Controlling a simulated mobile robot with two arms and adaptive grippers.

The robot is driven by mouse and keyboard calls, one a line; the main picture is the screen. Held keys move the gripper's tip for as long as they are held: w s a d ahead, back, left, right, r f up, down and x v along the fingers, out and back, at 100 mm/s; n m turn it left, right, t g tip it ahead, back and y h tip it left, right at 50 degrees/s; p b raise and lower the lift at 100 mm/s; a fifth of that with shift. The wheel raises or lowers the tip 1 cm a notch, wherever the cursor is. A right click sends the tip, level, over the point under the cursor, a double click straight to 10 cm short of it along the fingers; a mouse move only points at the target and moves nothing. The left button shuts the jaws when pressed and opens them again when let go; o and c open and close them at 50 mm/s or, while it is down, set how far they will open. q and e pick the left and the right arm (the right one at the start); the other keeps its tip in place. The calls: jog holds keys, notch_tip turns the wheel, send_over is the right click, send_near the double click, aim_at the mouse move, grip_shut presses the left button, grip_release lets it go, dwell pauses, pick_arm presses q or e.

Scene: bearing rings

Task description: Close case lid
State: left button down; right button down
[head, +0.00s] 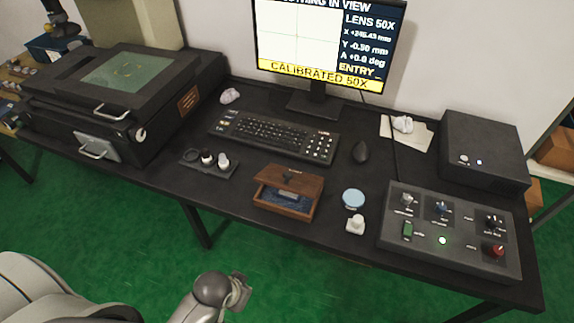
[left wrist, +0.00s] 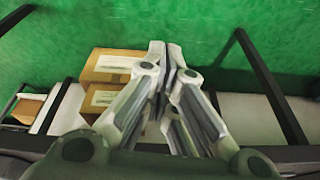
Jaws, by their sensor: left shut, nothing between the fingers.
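A small brown wooden case (head: 284,207) stands near the front edge of the black desk in the head view. Its lid (head: 291,177) is raised at the back, and the blue lining with a grey item shows in the open front. My left gripper (head: 241,291) is at the bottom of the head view, low in front of the desk and apart from the case. In the left wrist view the left gripper (left wrist: 170,62) is shut and empty, with green floor beyond it. The case is not visible there. My right gripper is not in view.
A holder with small parts (head: 208,162) is left of the case, a blue round lid (head: 354,199) and a white piece (head: 356,225) right. A keyboard (head: 275,136) lies behind, a control box (head: 450,240) farther right. Cardboard boxes (left wrist: 112,64) show in the wrist view.

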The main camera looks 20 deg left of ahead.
pick_arm(q)
jog(key=w+r+t+p, duration=0.1)
jog(key=w+r+t, duration=0.15)
jog(key=r, duration=0.85)
notch_tip(320, 180, up, 12)
jog(key=n+t+p, duration=0.1)
jog(key=t+p, duration=0.1)
jog(key=t, duration=0.9)
send_over(288, 175)
jog(key=w, duration=0.2)
jog(key=shift+s+f+h, duration=0.15)
jog(key=shift+s+h, duration=0.1)
jog(key=shift+h, duration=0.05)
jog(key=f, duration=0.1)
jog(key=s+f, duration=0.1)
jog(key=shift+s+f, duration=0.15)
jog(key=shift+f, duration=0.15)
jog(key=shift+s+f+p, duration=0.3)
jog(key=shift+s+f, duration=0.1)
jog(key=shift+f, duration=0.15)
jog(key=shift+f, duration=0.1)
